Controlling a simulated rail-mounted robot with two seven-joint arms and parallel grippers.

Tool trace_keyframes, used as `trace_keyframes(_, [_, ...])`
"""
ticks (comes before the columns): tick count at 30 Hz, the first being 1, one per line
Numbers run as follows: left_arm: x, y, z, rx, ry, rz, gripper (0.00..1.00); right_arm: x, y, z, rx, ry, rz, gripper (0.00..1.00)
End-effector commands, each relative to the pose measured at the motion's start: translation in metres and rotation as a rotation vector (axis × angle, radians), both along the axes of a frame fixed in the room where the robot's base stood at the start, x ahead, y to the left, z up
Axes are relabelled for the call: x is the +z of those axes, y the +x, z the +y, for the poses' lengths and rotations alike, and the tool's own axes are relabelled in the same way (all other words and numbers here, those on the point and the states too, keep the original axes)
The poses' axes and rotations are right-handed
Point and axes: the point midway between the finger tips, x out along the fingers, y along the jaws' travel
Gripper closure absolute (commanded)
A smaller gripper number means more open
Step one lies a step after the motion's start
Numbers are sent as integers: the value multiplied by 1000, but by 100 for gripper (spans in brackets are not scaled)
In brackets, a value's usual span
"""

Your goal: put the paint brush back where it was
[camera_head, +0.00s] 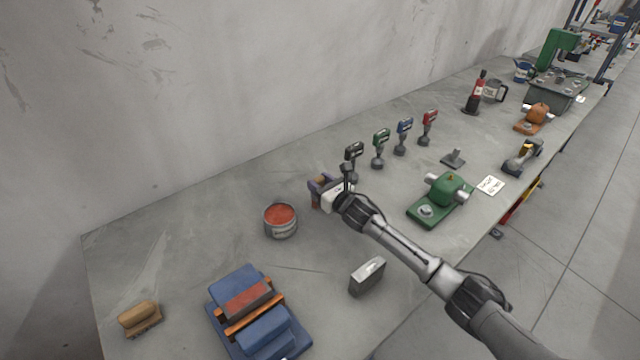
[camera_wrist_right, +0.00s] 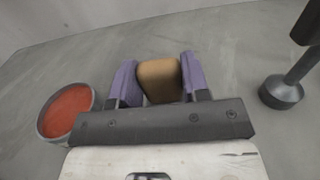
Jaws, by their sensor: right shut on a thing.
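My right gripper (camera_head: 321,188) is over the table just right of the paint can, its two purple fingers shut on a tan-brown thing. This thing, which seems to be the paint brush (camera_wrist_right: 159,80), shows between the fingers (camera_wrist_right: 155,82) in the right wrist view. Only its rounded tan part shows there; the rest is hidden, and I cannot tell whether it touches the table. The open can of red paint (camera_head: 280,221) stands left of the gripper. It also shows at the left in the right wrist view (camera_wrist_right: 66,112). My left gripper is not in view.
Several upright tools, including a black one (camera_head: 353,154) and a green one (camera_head: 380,148), stand close behind and right of the gripper. A blue vise-like block (camera_head: 262,318), a tan brush-like block (camera_head: 139,317) and a grey metal block (camera_head: 367,276) lie in front. Bare table lies left of the can.

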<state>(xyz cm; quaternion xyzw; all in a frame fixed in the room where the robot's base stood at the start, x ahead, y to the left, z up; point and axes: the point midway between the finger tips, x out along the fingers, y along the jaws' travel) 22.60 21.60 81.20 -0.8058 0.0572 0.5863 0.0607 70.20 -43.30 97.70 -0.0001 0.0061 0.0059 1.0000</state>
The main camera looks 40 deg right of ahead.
Motion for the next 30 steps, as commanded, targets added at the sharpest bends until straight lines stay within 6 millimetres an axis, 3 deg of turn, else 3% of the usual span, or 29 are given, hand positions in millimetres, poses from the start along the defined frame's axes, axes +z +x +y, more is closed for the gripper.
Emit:
trace_keyframes(5, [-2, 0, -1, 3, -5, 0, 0, -3, 0, 0, 0, 0, -1, 81])
trace_keyframes(6, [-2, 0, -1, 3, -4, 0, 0, -3, 0, 0, 0, -1, 0, 56])
trace_keyframes(13, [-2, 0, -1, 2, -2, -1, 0, -3, 0, 0, 0, 0, 0, 34])
trace_keyframes(23, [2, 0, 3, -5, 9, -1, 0, 1, -1, 0, 0, 0, 1, 32])
trace_keyframes(30, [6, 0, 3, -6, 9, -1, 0, 1, -29, 0, 1, -2, 1, 32])
